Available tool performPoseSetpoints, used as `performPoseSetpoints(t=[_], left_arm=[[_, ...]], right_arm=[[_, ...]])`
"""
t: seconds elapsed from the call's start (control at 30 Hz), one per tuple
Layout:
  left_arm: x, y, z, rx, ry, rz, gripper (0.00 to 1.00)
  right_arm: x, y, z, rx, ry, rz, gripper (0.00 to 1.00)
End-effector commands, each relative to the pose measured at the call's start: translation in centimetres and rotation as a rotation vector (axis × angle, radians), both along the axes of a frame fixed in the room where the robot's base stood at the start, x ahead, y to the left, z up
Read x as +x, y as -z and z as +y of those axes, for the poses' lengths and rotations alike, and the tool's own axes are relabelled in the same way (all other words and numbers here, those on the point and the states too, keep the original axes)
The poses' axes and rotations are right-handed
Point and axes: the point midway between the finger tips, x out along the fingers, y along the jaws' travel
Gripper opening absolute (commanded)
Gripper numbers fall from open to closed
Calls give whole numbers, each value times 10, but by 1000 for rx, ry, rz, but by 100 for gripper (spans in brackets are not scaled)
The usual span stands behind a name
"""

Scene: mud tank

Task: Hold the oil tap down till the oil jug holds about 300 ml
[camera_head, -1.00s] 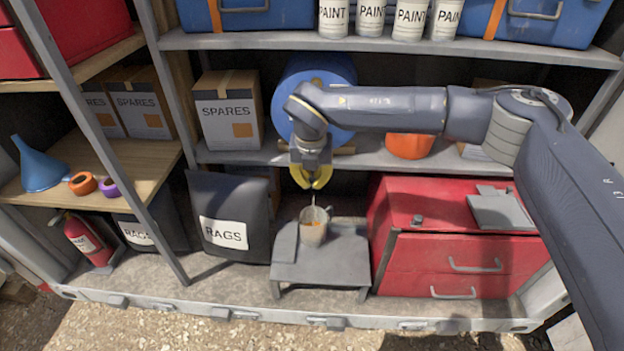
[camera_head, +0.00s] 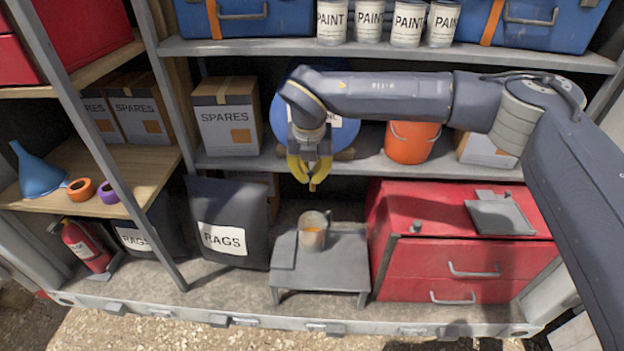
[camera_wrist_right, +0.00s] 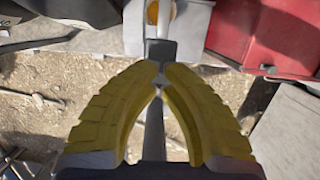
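The oil jug (camera_head: 312,240) stands upright on a low grey stand (camera_head: 335,272), with amber oil visible inside; it also shows in the wrist view (camera_wrist_right: 168,22). I cannot read its level. My right gripper (camera_head: 311,180), with yellow fingers, is above the jug, in front of the blue drum (camera_head: 280,118). In the wrist view its fingertips (camera_wrist_right: 160,82) come together, with a dark grey bar just beyond them. A small brass piece, perhaps the tap's spout, shows below the fingertips; the rest of the tap is hidden. No oil stream is visible. My left gripper is out of view.
A red drawer cabinet (camera_head: 440,258) stands close right of the stand, and a dark rags bag (camera_head: 228,195) left of it. An orange bucket (camera_head: 410,145) and a spares box (camera_head: 227,115) flank the drum on the shelf. Open floor lies in front.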

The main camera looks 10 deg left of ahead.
Motion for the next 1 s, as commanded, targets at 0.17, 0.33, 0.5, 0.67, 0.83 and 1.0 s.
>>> performPoseSetpoints(t=[0.17,0.33,0.5,0.67,0.83,1.0], left_arm=[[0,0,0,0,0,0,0],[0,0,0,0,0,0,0],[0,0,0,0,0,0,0],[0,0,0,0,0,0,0],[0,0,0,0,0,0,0],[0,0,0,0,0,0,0]], right_arm=[[-4,-36,1,0,-2,-4,0],[-9,-67,0,0,-3,-4,0],[-12,-90,0,0,-2,-3,0],[-14,-104,0,-1,-2,-2,0],[-15,-110,0,0,-2,-1,0],[-16,-111,0,0,-2,0,0]])
